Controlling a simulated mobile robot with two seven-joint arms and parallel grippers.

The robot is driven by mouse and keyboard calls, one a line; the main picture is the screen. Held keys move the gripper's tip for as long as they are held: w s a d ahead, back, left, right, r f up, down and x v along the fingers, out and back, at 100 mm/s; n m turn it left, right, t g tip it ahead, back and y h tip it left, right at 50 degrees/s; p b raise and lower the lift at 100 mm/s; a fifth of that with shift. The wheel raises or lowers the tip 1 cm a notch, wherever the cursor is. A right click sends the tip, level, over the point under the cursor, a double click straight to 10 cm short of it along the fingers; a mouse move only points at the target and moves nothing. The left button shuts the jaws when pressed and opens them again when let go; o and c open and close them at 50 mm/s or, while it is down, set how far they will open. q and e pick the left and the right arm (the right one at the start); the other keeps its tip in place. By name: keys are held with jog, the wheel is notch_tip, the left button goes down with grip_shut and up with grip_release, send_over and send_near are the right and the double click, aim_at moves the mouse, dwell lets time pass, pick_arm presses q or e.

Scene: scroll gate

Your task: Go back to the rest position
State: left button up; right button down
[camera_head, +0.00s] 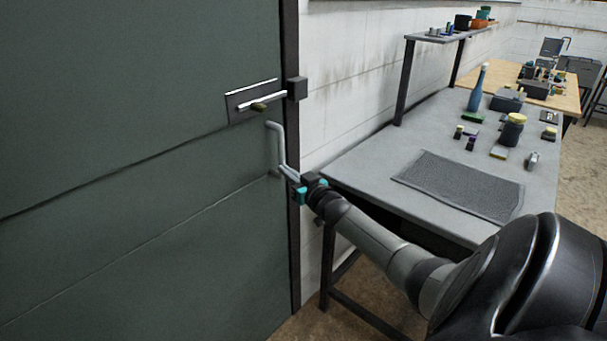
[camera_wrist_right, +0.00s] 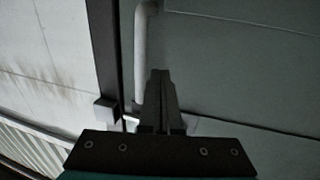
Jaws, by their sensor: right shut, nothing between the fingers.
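My right gripper (camera_head: 288,173) is at the right edge of a large dark green gate (camera_head: 140,150), in front of a light grey vertical handle (camera_head: 274,140). Its fingers are shut with nothing between them. In the right wrist view the closed fingers (camera_wrist_right: 160,98) point at the gate, and the handle (camera_wrist_right: 142,50) stands just left of them. I cannot tell whether fingers and handle touch. A latch with a metal bar (camera_head: 262,100) is above the handle, and its bar reaches a dark block (camera_head: 297,88) on the door frame. My left gripper is not in view.
A grey workbench (camera_head: 360,165) stands right of the gate, below my right arm. It carries a dark mat (camera_head: 460,186), a blue bottle (camera_head: 477,88), jars and small items. A raised shelf (camera_head: 440,37) is behind. A wooden table (camera_head: 555,95) is further back.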

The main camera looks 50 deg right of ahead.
jog(key=shift+s+d+p, duration=0.15)
jog(key=shift+s+p, duration=0.4)
jog(key=shift+s, duration=2.1)
